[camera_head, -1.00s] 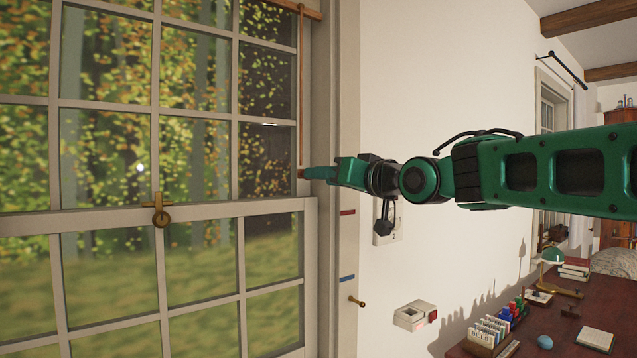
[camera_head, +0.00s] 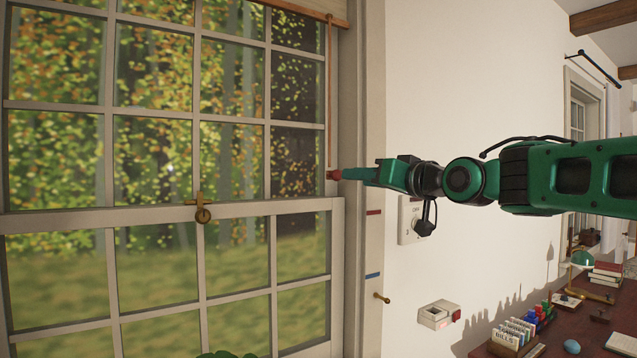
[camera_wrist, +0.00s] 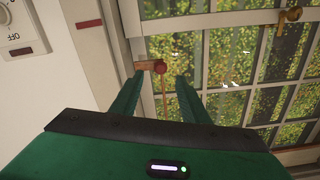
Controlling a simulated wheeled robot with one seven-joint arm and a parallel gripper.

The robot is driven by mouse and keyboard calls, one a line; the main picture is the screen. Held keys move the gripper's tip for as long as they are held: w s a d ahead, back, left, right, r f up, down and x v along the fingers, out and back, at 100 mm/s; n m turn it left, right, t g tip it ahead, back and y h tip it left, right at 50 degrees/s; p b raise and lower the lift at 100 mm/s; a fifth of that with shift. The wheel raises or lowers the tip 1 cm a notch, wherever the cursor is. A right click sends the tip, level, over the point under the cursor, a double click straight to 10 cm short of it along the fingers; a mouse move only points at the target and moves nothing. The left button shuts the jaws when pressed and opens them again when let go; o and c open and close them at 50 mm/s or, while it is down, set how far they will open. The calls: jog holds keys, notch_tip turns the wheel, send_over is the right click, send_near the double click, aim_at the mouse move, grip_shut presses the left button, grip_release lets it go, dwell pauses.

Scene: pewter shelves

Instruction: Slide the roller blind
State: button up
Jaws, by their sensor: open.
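The blind's wooden bottom bar (camera_head: 308,12) shows at the top of the window, and the window below it is uncovered. An orange-brown cord (camera_head: 329,95) hangs from it along the right side of the window and ends at a red knob (camera_head: 333,175). My gripper (camera_head: 346,174) is at the knob's height, just right of it. In the wrist view my gripper (camera_wrist: 160,78) is open, with the red knob (camera_wrist: 160,67) in line with the gap between the fingertips. The cord (camera_wrist: 165,103) runs through that gap. I cannot tell whether a finger touches the knob.
A cluttered desk (camera_head: 475,350) stands lower right.

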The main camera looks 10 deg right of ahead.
aim_at(339, 177)
jog(key=x, duration=1)
jog(key=shift+w+a, duration=0.15)
jog(key=shift+w, duration=0.1)
jog(key=shift+c, duration=0.2)
